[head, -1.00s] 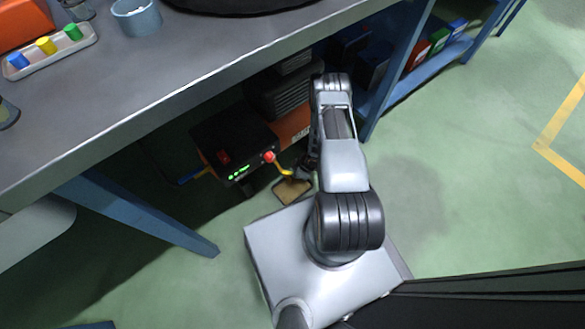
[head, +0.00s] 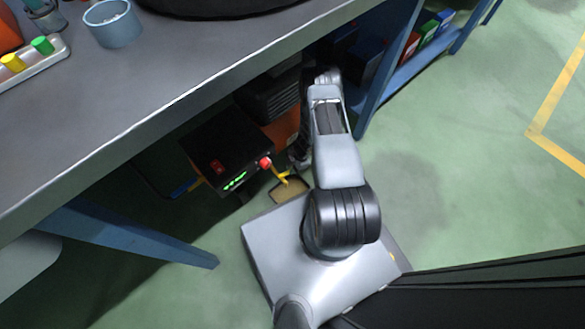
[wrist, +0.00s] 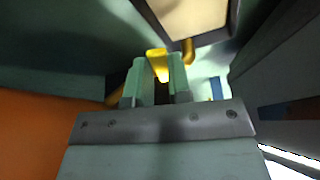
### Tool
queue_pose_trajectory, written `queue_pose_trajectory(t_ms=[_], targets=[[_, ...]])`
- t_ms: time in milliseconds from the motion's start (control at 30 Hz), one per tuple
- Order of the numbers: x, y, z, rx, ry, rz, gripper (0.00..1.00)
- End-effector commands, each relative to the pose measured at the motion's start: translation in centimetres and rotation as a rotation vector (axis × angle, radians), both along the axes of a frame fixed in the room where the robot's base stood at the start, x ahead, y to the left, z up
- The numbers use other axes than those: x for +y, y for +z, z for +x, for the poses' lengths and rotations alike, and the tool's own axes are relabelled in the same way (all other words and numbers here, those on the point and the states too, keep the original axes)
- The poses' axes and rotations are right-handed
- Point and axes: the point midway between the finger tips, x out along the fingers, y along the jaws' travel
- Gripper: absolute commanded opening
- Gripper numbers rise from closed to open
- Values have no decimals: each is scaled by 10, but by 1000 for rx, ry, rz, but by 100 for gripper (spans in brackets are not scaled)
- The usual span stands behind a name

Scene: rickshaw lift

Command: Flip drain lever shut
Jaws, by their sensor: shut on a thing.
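The yellow drain lever (head: 282,177) sticks out from the front of a black box (head: 222,150) under the bench, beside a red knob (head: 265,162). In the wrist view the lever (wrist: 157,62) stands between the two pale green fingers of my gripper (wrist: 160,78), which is shut on it. In the head view my gripper (head: 298,162) is low beside the box, partly hidden by my own arm. A shallow tray (head: 289,189) with a tan inside lies on the floor below the lever. A yellow pipe (wrist: 188,50) shows behind the fingers.
The grey bench top (head: 165,75) overhangs the box. A blue bench leg (head: 140,236) is at the left and a blue shelf frame (head: 385,65) at the right. An orange surface (wrist: 45,130) is close on the left in the wrist view. The green floor (head: 470,170) at right is clear.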

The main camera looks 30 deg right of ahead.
Motion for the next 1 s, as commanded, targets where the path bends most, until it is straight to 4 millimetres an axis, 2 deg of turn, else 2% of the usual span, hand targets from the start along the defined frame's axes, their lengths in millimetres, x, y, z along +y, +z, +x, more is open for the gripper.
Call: queue_pose_trajectory(t_ms=[467, 500, 767, 1000], targets=[[-1, 0, 1, -4, 14, -7, 0], [-1, 0, 1, -4, 14, -7, 20], [0, 0, 1, -1, 14, -4, 45], [-1, 1, 0, -1, 13, -2, 45]])
